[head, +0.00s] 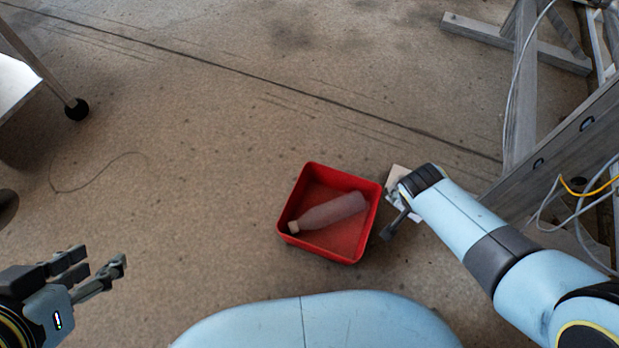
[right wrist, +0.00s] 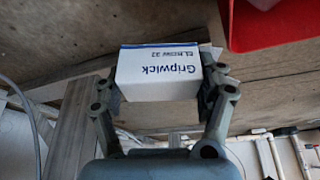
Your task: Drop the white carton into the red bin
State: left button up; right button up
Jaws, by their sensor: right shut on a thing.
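The white carton (right wrist: 160,72), with blue print on it, is between the fingers of my right gripper (right wrist: 160,95) in the right wrist view. The gripper is shut on it. In the head view the carton (head: 398,176) shows only in part, mostly hidden behind my right gripper (head: 393,212). The red bin (head: 300,181) stands on the floor just left of it and holds a pale bottle lying at a slant. The bin's red wall (right wrist: 270,38) also shows at the upper right of the right wrist view. My left gripper (head: 118,262) is open and empty at the lower left.
A pale bottle (head: 330,211) lies in the bin. A metal frame (head: 560,145) with loose cables stands at the right. A wheeled stand (head: 77,110) is at the upper left. The floor between is mostly clear.

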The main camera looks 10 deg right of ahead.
aim_at(342, 246)
jog(key=j+u, duration=0.15)
jog(key=u, duration=0.25)
jog(key=j+u, duration=0.15)
jog(key=u, duration=0.2)
jog(key=j+u, duration=0.2)
jog(key=u, duration=0.2)
jog(key=i+j+u, duration=0.2)
jog(key=j, duration=0.15)
jog(key=i+j+u, duration=0.2)
jog(key=i+j+z, duration=0.1)
jog(key=i+z, duration=0.3)
jog(key=i+j+z, duration=0.2)
jog(key=z, duration=0.25)
jog(key=i+z, duration=0.15)
jog(key=z, duration=0.3)
jog(key=i+z, duration=0.2)
jog(key=z, duration=0.25)
jog(key=i+z, duration=0.15)
jog(key=z, duration=0.3)
jog(key=i+j+z, duration=0.1)
jog(key=z, duration=0.35)
jog(key=i+j+z, duration=0.1)
jog(key=z, duration=0.4)
jog(key=i+j+z, duration=0.2)
jog(key=z, duration=0.25)
jog(key=i+j+z, duration=0.2)
jog(key=z, duration=0.3)
jog(key=i+j+z, duration=0.15)
jog(key=j+z, duration=0.8)
jog(key=j, duration=0.15)
